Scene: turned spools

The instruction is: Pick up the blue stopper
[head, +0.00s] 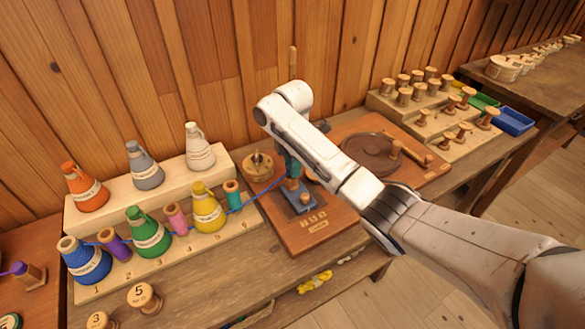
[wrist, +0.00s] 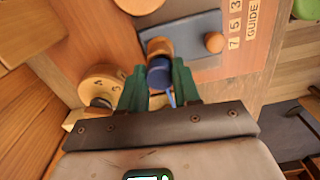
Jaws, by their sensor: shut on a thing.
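The blue stopper (wrist: 158,73) is a small dark blue cylinder in the wrist view. It sits between the green fingers of my gripper (wrist: 160,84), which are shut on it. It is close to a round wooden knob (wrist: 157,46) on a slate-blue plate (wrist: 190,30); I cannot tell whether they touch. In the head view my gripper (head: 291,168) points down above the slate-blue plate (head: 299,207), partly behind my arm. The stopper cannot be made out clearly there.
A blue thread (head: 262,192) runs from the left toward my gripper. A wooden dial (head: 258,167) stands close on its left. Several coloured cones and spools fill a stepped rack (head: 150,262). A dark round plate (head: 368,155) lies to the right. A wooden wall (head: 200,60) stands behind.

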